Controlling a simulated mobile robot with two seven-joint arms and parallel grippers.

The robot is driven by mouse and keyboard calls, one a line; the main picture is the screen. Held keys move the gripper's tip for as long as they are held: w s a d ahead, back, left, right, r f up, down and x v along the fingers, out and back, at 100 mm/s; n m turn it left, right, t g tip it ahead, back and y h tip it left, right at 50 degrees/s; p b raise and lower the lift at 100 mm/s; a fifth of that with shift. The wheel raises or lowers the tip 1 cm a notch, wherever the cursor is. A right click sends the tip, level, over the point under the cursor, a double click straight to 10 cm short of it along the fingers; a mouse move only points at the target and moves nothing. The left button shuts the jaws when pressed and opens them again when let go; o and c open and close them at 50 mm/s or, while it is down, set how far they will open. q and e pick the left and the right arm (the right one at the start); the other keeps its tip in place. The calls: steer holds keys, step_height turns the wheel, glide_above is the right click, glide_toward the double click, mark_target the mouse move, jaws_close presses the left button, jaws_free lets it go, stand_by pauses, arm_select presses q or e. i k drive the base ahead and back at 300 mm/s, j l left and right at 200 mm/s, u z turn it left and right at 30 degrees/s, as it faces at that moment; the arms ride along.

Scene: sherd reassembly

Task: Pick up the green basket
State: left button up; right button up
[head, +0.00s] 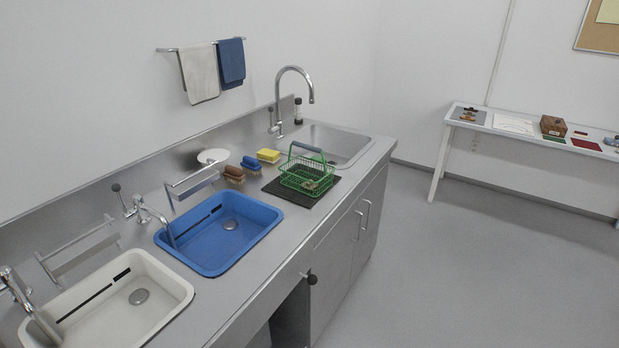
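The green basket (293,180) is a small wire basket with a raised handle that has a grey grip. It stands upright on a dark mat (327,193) on the steel counter, just in front of the steel sink. Something small and brownish seems to lie inside it, too small to tell. Neither of my grippers shows in the head view.
A yellow sponge (268,155), two brushes (251,163) and a white bowl (213,156) lie left of the basket. A blue basin (262,232) and a white basin (177,283) sit nearer. The tall faucet (311,93) rises behind. The floor at right is clear.

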mark_target(309, 163)
steer(key=i+l+u, duration=0.2)
steer(key=i+l, duration=0.95)
steer(key=l, duration=0.1)
